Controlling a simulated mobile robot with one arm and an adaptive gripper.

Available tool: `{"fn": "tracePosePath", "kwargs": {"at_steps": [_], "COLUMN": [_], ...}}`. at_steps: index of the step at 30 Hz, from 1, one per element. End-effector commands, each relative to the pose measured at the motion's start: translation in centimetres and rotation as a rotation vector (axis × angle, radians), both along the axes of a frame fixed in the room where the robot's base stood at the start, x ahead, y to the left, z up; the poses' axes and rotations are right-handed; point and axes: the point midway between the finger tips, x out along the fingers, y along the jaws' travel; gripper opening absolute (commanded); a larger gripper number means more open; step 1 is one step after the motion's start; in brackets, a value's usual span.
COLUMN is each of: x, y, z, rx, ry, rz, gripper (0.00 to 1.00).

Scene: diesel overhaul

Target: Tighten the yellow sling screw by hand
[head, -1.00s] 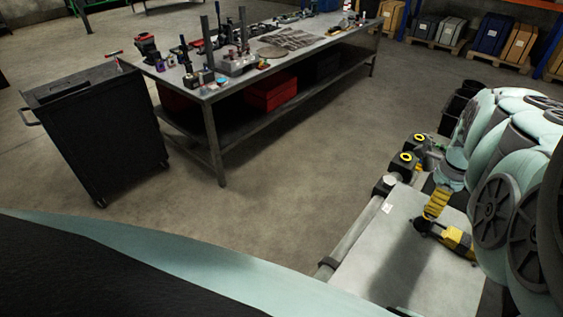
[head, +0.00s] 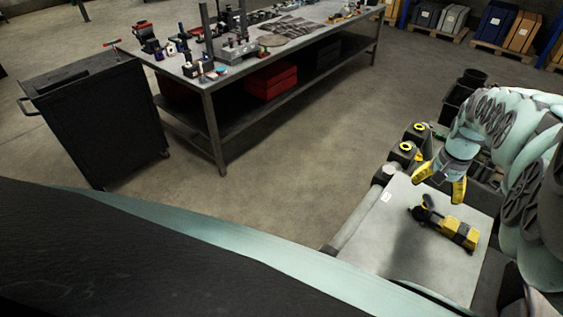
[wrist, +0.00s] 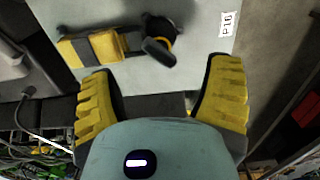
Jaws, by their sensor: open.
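My gripper (head: 437,190) is open and empty, its two yellow fingers spread above the far part of a pale plate (head: 400,250). In the wrist view, my gripper (wrist: 160,66) has nothing between its fingers. A yellow-and-black tool-like object (head: 445,229) lies on the plate, apart from the fingers; it also shows in the wrist view (wrist: 105,46). Two dark blocks with yellow rings, one nearer (head: 405,146) and one farther (head: 420,127), stand beyond the plate. I cannot tell which yellow part is the sling screw.
The plate carries a white label (wrist: 228,25) reading P10. A black cart (head: 95,125) and a workbench (head: 250,58) with many parts stand at the left and back. Dark bins (head: 462,92) stand beyond the arm. The floor between bench and plate is clear.

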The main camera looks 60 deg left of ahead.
Motion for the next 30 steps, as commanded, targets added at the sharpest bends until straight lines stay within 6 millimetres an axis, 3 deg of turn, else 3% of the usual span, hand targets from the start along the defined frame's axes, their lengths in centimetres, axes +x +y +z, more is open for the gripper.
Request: {"fn": "tracePosePath", "kwargs": {"at_steps": [13, 15, 19, 30], "x": [0.1, -0.1, -0.1, -0.1], "y": [-0.2, -0.1, 0.0, 0.1], "z": [-0.5, -2.6, -4.1, -5.1], "rx": [-0.002, 0.000, -0.001, -0.001], "ry": [0.001, 0.002, 0.002, 0.001], "rz": [0.728, 0.719, 0.717, 0.716], "gripper": [0.78, 0.78, 0.78, 0.78]}}
